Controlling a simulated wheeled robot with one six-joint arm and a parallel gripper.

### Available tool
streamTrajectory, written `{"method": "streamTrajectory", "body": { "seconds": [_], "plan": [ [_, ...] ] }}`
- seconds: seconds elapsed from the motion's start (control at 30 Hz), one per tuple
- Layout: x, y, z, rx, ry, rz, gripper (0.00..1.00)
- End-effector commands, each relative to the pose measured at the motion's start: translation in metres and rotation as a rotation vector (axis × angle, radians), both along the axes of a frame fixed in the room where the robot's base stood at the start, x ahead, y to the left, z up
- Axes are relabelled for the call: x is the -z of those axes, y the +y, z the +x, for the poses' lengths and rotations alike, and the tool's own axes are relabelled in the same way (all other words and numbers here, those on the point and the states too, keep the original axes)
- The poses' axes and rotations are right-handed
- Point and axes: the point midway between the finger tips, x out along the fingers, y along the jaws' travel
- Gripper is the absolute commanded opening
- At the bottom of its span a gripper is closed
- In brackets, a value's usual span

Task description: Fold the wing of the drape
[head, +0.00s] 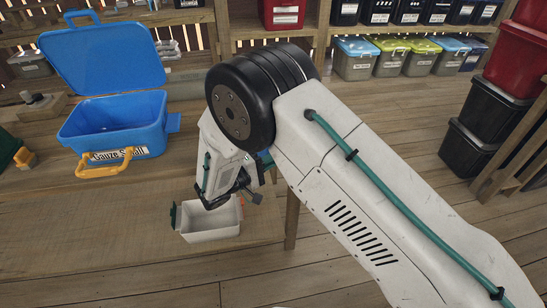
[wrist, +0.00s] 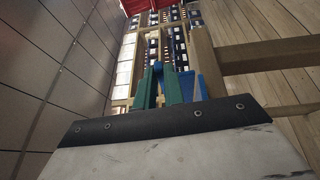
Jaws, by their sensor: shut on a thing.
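I see no drape in either view. A small white bin (head: 212,232) with a dark green edge at its left stands open on the wooden bench. My gripper (head: 236,196) hangs over its back rim, with its jaws shut. My own arm hides part of the jaws, and I cannot make out what is between them. An open blue bin (head: 112,122), labelled "Gauze Small", stands behind to the left, with its blue lid (head: 103,58) raised and an orange-yellow handle (head: 104,164) in front. In the wrist view, green and blue pieces (wrist: 180,86) show beyond a dark bar; I cannot identify them.
Shelves at the back hold lidded bins (head: 357,60) with blue and green lids. Black and red bins (head: 476,140) are stacked at the right. A green thing (head: 10,150) shows at the left edge. The bench (head: 90,235) is bare in front of the blue bin.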

Motion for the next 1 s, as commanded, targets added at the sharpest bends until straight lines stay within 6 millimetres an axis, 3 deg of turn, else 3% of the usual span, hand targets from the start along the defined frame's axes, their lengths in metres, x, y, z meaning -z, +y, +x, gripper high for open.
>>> {"method": "streamTrajectory", "body": {
  "seconds": [0.6,0.7,1.0],
  "plan": [
    [0.0016,0.0016,-0.0003,0.000,-0.011,-0.043,0.00],
    [0.0016,0.0015,-0.0002,0.000,-0.011,-0.043,0.33],
    [0.0016,0.0027,-0.0011,-0.001,-0.011,-0.042,0.33]
  ]
}}
